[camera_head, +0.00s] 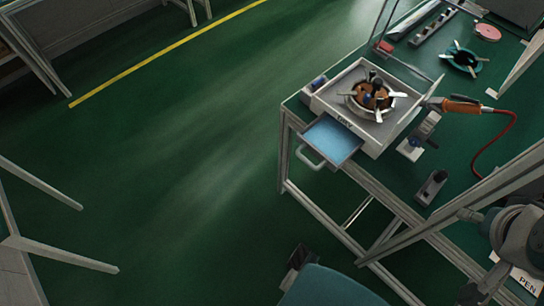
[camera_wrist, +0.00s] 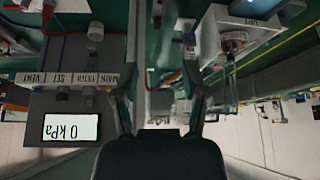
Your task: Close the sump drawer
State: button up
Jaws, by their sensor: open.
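The sump drawer (camera_head: 331,139) is a tray with a blue inside and a pale loop handle (camera_head: 309,158) at its outer end. It stands pulled out from the lower front of a white lapping machine (camera_head: 372,139) at the bench corner, in the head view. My gripper (camera_wrist: 160,108) shows in the wrist view as two dark fingers, spread apart with nothing between them. It is not clearly visible in the head view, so its distance to the drawer cannot be told. The drawer is not clearly recognisable in the wrist view.
The green-topped bench (camera_head: 460,112) carries an orange-handled tool (camera_head: 460,104) with a red hose and small instruments. In the wrist view an upside-down display (camera_wrist: 71,127) reads 0 kPa. Bench frame legs (camera_head: 335,225) stand below the drawer. Open green floor (camera_head: 170,170) lies left of it.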

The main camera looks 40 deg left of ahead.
aim_at(332, 143)
jog(key=j+u, duration=0.1)
jog(key=u, duration=0.65)
jog(key=j+u, duration=0.15)
jog(key=u, duration=0.25)
jog(key=l+u, duration=0.1)
jog(key=u, duration=0.2)
